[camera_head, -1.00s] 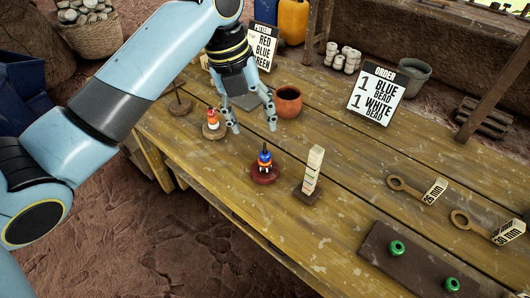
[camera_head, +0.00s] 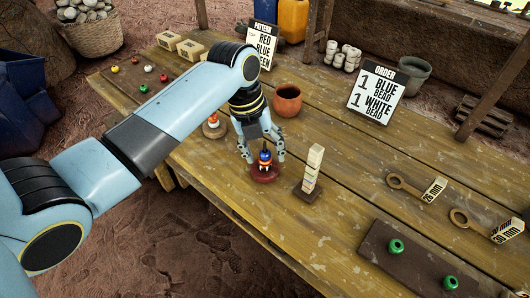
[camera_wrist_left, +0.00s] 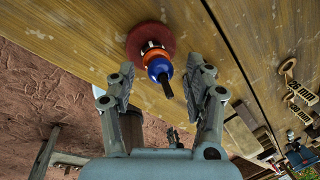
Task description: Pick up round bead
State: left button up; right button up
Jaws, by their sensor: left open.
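A stack of beads stands on a dark peg with a round red-brown base (camera_head: 264,177). The blue bead (camera_head: 265,156) is on top, with an orange bead and a white-and-dark one below it. The wrist view also shows the blue bead (camera_wrist_left: 158,67), the orange bead (camera_wrist_left: 152,56) and the red base (camera_wrist_left: 137,38). My left gripper (camera_head: 264,152) is open, pointing down, with a fingertip on each side of the stack. In the wrist view the stack lies between the fingers (camera_wrist_left: 160,78), apart from both. My right gripper is out of view.
A second peg stack (camera_head: 213,122) stands behind my left wrist. A pale upright block (camera_head: 312,165) stands close right of the gripper. A clay pot (camera_head: 287,101) is behind. Green beads (camera_head: 396,246) lie on a dark board at front right. Small coloured beads (camera_head: 148,68) lie at back left.

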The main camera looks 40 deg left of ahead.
pick_arm(q)
jog(key=c, duration=0.9)
jog(key=v, duration=0.3)
jog(key=w+d+v, duration=0.1)
jog(key=v, duration=0.6)
jog(key=shift+w+d+r, duration=0.15)
jog(key=shift+w+d, duration=0.1)
jog(key=shift+d, duration=0.05)
jog(key=shift+r+p, duration=0.5)
jog(key=shift+p, duration=0.35)
